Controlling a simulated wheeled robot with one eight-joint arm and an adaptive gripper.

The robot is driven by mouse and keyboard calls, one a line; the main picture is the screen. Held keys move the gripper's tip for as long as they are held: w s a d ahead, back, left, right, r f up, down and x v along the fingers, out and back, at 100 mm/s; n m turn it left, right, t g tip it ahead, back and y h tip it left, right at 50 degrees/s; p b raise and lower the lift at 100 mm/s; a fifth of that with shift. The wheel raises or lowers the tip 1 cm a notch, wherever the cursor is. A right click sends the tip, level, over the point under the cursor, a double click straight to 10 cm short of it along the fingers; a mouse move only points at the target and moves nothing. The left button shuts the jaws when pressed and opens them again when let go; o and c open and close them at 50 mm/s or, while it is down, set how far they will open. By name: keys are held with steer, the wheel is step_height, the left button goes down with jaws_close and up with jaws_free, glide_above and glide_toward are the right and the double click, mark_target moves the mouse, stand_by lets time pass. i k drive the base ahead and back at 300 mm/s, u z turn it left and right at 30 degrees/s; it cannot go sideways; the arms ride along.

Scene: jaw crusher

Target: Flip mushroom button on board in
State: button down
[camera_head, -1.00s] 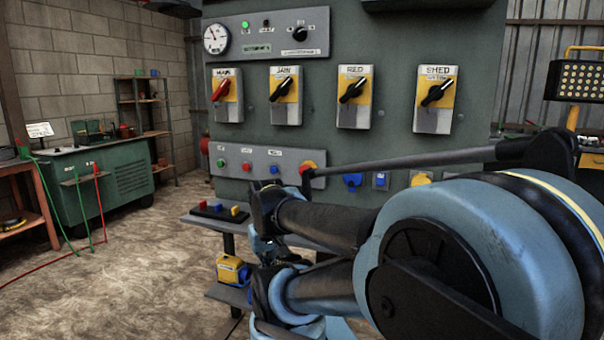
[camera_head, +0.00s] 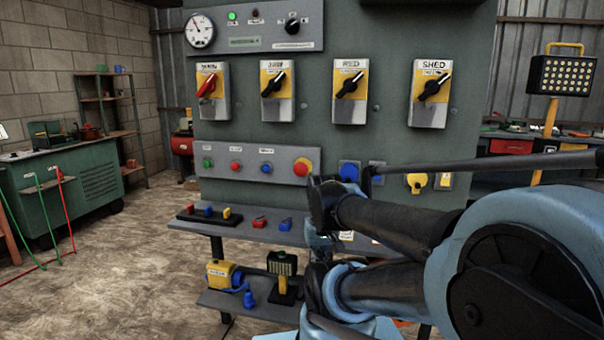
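The mushroom button (camera_head: 302,168) is a red round cap on a yellow base. It sits at the right end of a grey strip (camera_head: 222,155) on the front of the green cabinet. The strip also carries a green button (camera_head: 208,163), a red button (camera_head: 235,166) and a blue button (camera_head: 266,168). My folded arm covers the lower right of the view, and its links end just right of and below the mushroom button in the picture. I cannot make out my gripper's fingers.
Several rotary switches line the cabinet (camera_head: 390,50) above the strip. A shelf (camera_head: 262,233) below holds small coloured parts. A lower shelf (camera_head: 240,303) carries a yellow device (camera_head: 221,272) and a small lamp (camera_head: 284,270). A green workbench (camera_head: 70,190) stands left.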

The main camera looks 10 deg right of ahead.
mark_target(300, 169)
steer(key=u, duration=0.7)
steer(key=k, duration=1.25)
steer(key=z, duration=0.85)
steer(key=i, duration=1)
